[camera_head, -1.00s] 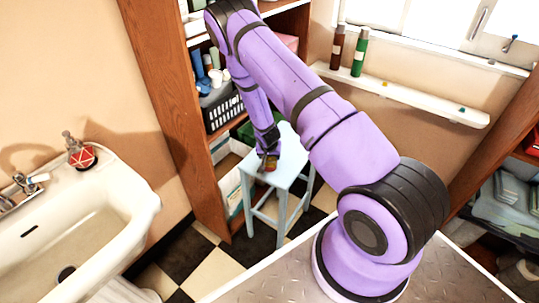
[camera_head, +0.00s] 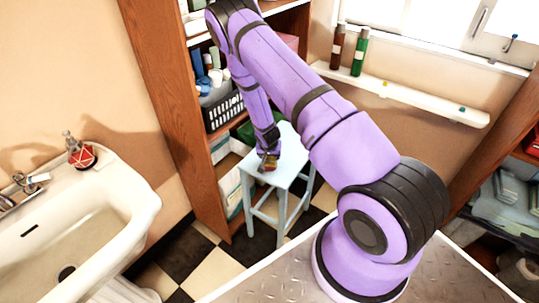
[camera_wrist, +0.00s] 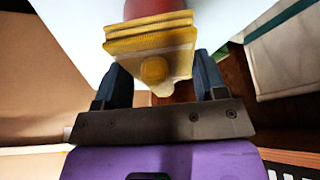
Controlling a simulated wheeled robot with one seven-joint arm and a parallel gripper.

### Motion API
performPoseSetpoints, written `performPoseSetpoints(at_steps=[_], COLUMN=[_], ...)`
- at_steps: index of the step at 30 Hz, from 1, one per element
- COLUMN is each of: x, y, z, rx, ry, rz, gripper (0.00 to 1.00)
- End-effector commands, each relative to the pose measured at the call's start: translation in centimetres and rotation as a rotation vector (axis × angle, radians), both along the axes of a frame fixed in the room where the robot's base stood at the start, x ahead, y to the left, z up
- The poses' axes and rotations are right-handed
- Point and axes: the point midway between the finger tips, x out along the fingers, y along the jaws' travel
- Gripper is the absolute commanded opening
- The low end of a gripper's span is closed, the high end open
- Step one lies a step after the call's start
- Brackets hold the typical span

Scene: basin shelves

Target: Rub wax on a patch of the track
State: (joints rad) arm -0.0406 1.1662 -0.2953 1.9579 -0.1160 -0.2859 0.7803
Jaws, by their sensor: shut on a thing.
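My gripper (camera_head: 266,156) is low over the seat of a pale blue stool (camera_head: 291,157). In the wrist view its two dark fingers (camera_wrist: 160,66) are shut on a yellow, ridged block (camera_wrist: 150,40). A rounded red thing (camera_wrist: 150,8) shows just beyond the block, at the top edge. In the head view the held block is small, yellow and reddish, at or just above the stool seat; I cannot tell whether it touches. I cannot make out the track or tell whether the block is the wax.
A tall brown shelf unit with a dark basket (camera_head: 222,108) stands behind and left of the stool. A white basin (camera_head: 95,215) is at the left. A white wall ledge (camera_head: 400,93) carries a brown bottle (camera_head: 336,47) and a green bottle (camera_head: 359,53). Checkered floor lies around the stool.

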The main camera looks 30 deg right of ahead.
Motion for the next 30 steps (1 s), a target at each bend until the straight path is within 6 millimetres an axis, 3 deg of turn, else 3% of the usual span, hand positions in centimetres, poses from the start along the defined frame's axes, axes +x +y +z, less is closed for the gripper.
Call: performPoseSetpoints(at_steps=[30], x=[0.0], y=[0.0], z=[6.6], rx=[0.000], ry=[0.000], rz=[0.000], gripper=[0.46])
